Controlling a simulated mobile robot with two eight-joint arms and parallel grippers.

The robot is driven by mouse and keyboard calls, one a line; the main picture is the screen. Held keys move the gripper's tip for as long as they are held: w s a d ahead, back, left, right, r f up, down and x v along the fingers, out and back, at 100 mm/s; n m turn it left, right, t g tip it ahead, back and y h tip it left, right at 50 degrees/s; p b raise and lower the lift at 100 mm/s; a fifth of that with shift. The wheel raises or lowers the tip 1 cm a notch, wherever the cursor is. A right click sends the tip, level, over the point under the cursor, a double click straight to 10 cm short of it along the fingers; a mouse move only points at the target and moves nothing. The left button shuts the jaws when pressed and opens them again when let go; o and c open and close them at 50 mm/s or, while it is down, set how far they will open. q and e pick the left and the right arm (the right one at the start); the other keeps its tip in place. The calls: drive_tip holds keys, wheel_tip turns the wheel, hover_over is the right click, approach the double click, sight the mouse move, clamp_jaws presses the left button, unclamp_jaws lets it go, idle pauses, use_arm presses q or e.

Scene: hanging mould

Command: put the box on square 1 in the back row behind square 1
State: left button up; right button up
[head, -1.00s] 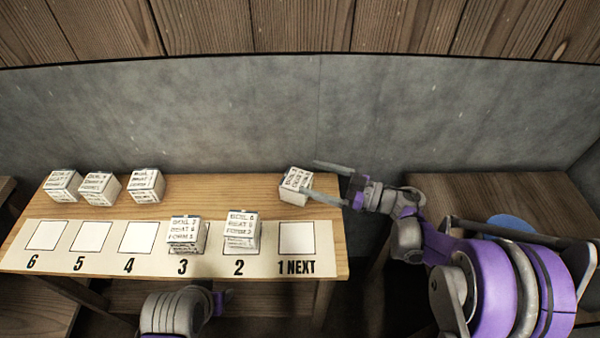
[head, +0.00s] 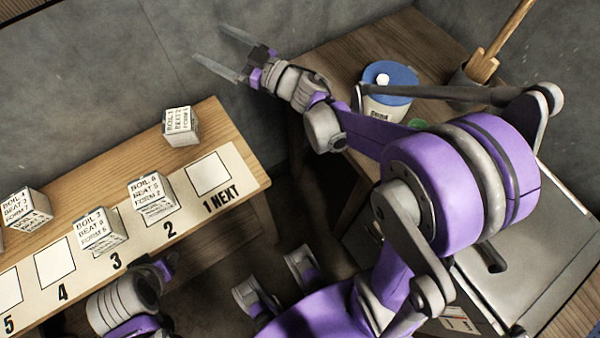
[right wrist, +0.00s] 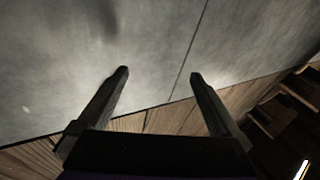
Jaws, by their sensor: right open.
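A white lettered box (head: 181,126) stands upright on the bare wood of the back row, behind square 1 (head: 208,173). Square 1, marked "1 NEXT", is empty. My right gripper (head: 208,42) is open and empty, above and to the right of that box in the picture, apart from it, in front of the grey wall. In the right wrist view its two fingers (right wrist: 158,72) are spread with nothing between them. My left gripper (head: 160,268) is low at the table's front edge, its fingers hidden.
Boxes stand on square 2 (head: 152,194) and square 3 (head: 100,230). Another box (head: 27,208) is in the back row at the left. A second wooden table (head: 335,55) at the right holds a blue-lidded container (head: 388,85) and a holder with wooden handles (head: 475,80).

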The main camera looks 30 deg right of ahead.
drive_tip(key=s+d+f+m+g+h, duration=0.3)
drive_tip(key=s+d+f+m+h, duration=0.3)
drive_tip(key=s+d+m+h, duration=0.45)
drive_tip(key=s+a+f+n+g, duration=0.1)
drive_tip(key=s+a+f+g, duration=0.3)
drive_tip(key=s, duration=0.5)
drive_tip(key=s+a+f+n+g, duration=0.2)
drive_tip(key=s+a+f+g, duration=0.2)
drive_tip(key=s+f, duration=0.4)
drive_tip(key=shift+s+a+f+g, duration=0.15)
drive_tip(key=shift+s+f+g, duration=0.25)
drive_tip(key=shift+g, duration=0.4)
